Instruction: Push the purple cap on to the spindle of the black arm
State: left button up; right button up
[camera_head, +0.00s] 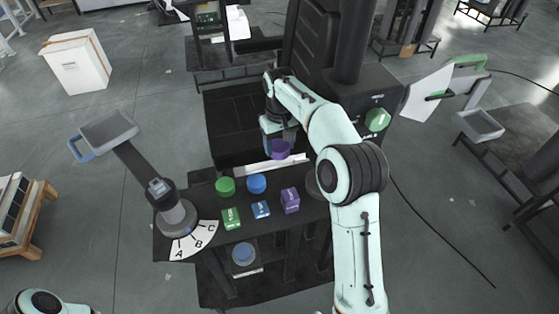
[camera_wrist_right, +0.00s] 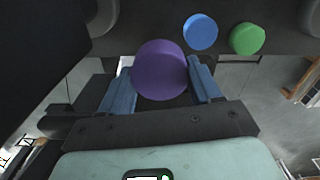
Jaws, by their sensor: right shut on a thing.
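My right gripper (camera_head: 273,139) is shut on the purple cap (camera_head: 279,149) and holds it beside the dark column, above the back of the black table. In the right wrist view the round purple cap (camera_wrist_right: 160,70) sits between the two blue fingers (camera_wrist_right: 162,85). A black arm (camera_head: 138,168) stands at the table's left, with a grey tray and blue handle at its far end and a dark hub (camera_head: 160,188) at its near end. The cap is apart from this arm. My left gripper is out of view.
A green cap (camera_head: 225,187) and a blue cap (camera_head: 256,183) lie on the table (camera_head: 205,195). A lettered dial (camera_head: 196,240) lies under the black arm. A green knob (camera_head: 377,120) is on the dark housing at right.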

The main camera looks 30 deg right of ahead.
aim_at(279, 145)
notch_tip(279, 145, up, 8)
jog(key=shift+r, duration=0.1)
dwell(0.4)
